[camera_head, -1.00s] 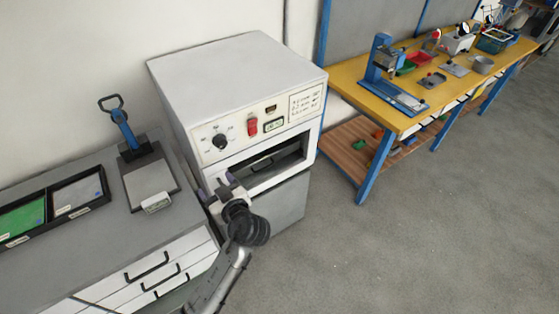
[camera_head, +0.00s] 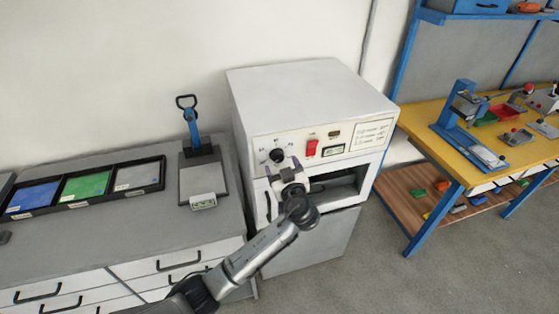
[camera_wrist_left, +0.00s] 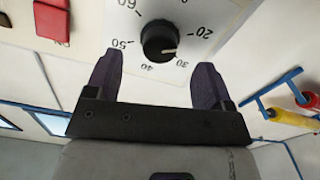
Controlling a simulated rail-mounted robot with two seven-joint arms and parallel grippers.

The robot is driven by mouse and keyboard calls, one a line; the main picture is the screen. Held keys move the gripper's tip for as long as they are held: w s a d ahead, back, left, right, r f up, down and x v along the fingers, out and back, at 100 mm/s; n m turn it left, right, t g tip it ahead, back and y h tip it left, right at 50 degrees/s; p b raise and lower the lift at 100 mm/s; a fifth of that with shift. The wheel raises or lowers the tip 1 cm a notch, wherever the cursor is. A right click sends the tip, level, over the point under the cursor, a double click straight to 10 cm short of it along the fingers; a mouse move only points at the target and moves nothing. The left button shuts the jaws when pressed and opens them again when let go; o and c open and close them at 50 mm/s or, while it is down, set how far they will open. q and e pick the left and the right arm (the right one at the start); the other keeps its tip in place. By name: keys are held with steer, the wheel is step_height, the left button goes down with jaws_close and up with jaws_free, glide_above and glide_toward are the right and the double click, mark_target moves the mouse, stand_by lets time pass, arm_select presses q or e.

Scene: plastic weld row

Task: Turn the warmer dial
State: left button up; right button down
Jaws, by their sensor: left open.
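The warmer (camera_head: 300,90) is a white box-shaped machine standing against the wall. Its black dial (camera_head: 276,155) is on the left of the front panel. In the left wrist view the round dial (camera_wrist_left: 159,41) has a white pointer mark near 30 on a scale with numbers from 20 to 60. My left gripper (camera_head: 284,168) is open just in front of and below the dial. In the left wrist view its two dark fingertips (camera_wrist_left: 155,75) are apart, either side of and short of the dial, with nothing between them. My right gripper is not in view.
A red switch (camera_head: 312,148) and small display (camera_head: 333,149) sit right of the dial. An open slot (camera_head: 335,188) lies below the panel.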

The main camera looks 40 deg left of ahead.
mark_target(279, 159)
arm_select(q)
steer(key=shift+x, duration=1.65)
steer(key=shift+c, duration=0.4)
steer(key=c, duration=0.9)
steer(key=shift+o, duration=0.2)
